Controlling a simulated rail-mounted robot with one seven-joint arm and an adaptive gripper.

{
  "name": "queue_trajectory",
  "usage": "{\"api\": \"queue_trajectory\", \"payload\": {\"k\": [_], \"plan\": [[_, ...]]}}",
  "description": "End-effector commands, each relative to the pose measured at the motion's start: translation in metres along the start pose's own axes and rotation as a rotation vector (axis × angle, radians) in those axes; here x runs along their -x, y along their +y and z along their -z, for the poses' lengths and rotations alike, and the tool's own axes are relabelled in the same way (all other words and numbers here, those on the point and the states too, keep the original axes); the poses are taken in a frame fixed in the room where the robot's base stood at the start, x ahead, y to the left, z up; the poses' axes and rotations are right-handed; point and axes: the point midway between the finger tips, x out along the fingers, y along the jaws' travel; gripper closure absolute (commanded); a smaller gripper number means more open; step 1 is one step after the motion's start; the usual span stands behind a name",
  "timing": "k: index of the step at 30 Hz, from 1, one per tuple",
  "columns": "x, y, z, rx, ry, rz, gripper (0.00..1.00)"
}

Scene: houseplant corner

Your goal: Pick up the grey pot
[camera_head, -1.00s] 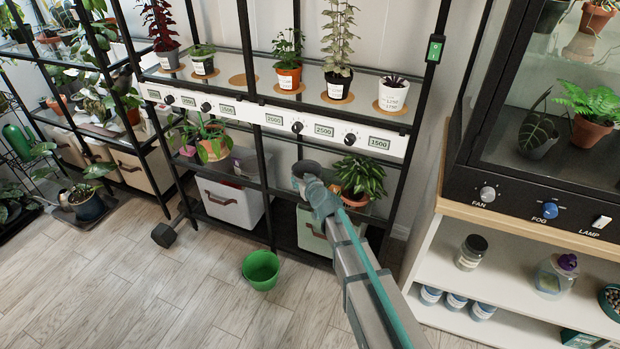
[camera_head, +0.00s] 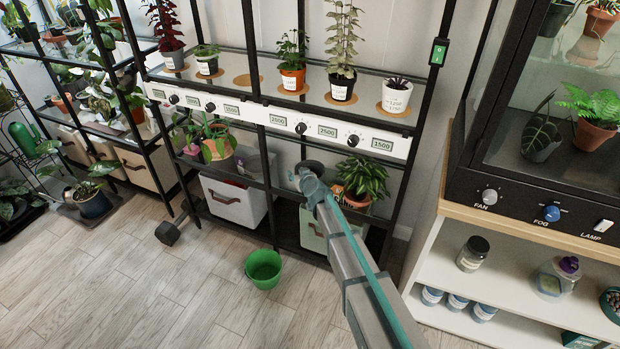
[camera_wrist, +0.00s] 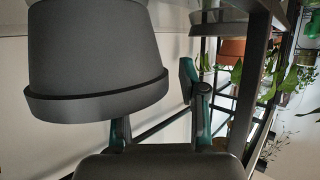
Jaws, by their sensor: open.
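The grey pot (camera_wrist: 95,50) fills the upper left of the wrist view, appearing upside down with its thick rim lowest in the picture. In the head view a dark round rim (camera_head: 313,167) at the end of my arm appears to be this pot, on the middle shelf. My gripper (camera_wrist: 152,100) is open at the pot's rim. One finger stands clear to the right of the pot. The other runs up behind the rim and its tip is hidden; I cannot tell whether it is inside the pot or behind it. In the head view my arm hides most of the gripper.
A leafy plant in a terracotta pot (camera_head: 355,200) stands close on the right. A black shelf post (camera_head: 304,80) and the white dial strip (camera_head: 270,117) are near my arm.

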Motion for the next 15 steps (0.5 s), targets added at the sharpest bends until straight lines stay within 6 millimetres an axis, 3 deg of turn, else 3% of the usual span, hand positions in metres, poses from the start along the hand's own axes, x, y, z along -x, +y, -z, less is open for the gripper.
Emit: {"api": "queue_trajectory", "payload": {"k": [2, 9, 15], "plan": [[0.0003, -0.0001, -0.0001, 0.000, 0.000, 0.000, 0.62], [0.0004, -0.0001, -0.0001, 0.000, 0.000, 0.000, 1.00], [0.0004, -0.0001, -0.0001, 0.000, 0.000, 0.000, 1.00]]}}
